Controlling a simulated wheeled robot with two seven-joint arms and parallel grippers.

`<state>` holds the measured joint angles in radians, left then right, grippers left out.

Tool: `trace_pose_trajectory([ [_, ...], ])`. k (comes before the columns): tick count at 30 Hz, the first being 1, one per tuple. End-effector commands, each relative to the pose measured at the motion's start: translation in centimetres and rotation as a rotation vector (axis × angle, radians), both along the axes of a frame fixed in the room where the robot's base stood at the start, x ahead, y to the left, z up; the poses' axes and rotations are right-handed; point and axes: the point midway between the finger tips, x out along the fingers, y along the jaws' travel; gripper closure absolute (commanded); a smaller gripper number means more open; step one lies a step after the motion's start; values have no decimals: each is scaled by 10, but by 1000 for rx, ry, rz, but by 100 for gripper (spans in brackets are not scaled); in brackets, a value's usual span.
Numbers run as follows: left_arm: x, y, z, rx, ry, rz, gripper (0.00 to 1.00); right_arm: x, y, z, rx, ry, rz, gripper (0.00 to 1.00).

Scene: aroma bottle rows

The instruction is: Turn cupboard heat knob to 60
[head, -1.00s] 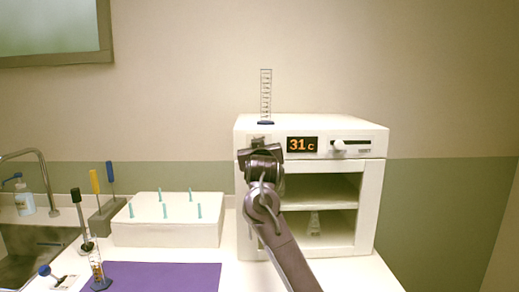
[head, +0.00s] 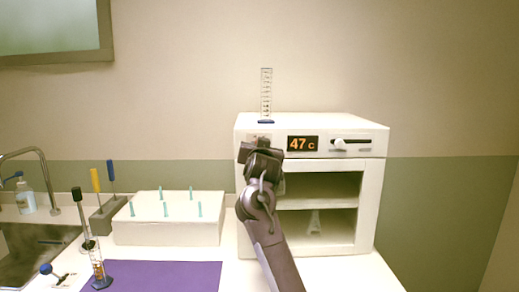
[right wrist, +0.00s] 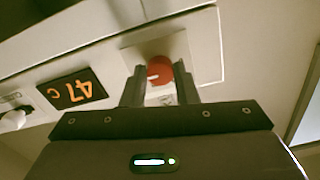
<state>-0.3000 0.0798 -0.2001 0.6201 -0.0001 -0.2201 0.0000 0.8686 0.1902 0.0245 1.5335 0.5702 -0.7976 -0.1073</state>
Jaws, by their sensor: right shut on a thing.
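The white cupboard (head: 375,180) stands on the counter, and its display (head: 303,144) reads 47 c in orange. The red heat knob (right wrist: 160,76) shows in the right wrist view with a white mark on its face. My right gripper (right wrist: 160,88) is shut on the knob, one finger on each side of it. In the head view my right gripper (head: 262,150) is at the upper left of the cupboard front and hides most of the knob. The display also shows, turned over, in the right wrist view (right wrist: 72,90). My left gripper is not in view.
A graduated cylinder (head: 266,95) stands on the cupboard top. A white slider knob (head: 340,143) is right of the display. A flask (head: 314,222) stands inside the cupboard. A white peg rack (head: 168,228) and purple mat (head: 155,275) are to the left.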

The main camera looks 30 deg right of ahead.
Motion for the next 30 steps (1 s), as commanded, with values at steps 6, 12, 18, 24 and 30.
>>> trace_pose_trajectory([
  [6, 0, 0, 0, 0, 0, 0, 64, 1, 1, -5, 6, 10, 2, 71],
  [12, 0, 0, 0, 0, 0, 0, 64, 1, 0, -3, 4, 6, 0, 51],
  [18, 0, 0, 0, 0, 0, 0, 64, 0, 0, -2, 1, 4, 1, 51],
  [24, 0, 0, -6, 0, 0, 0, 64, -14, 9, -3, -1, 1, 0, 51],
  [30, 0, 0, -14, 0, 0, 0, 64, -44, 28, -3, 1, 1, 2, 51],
])
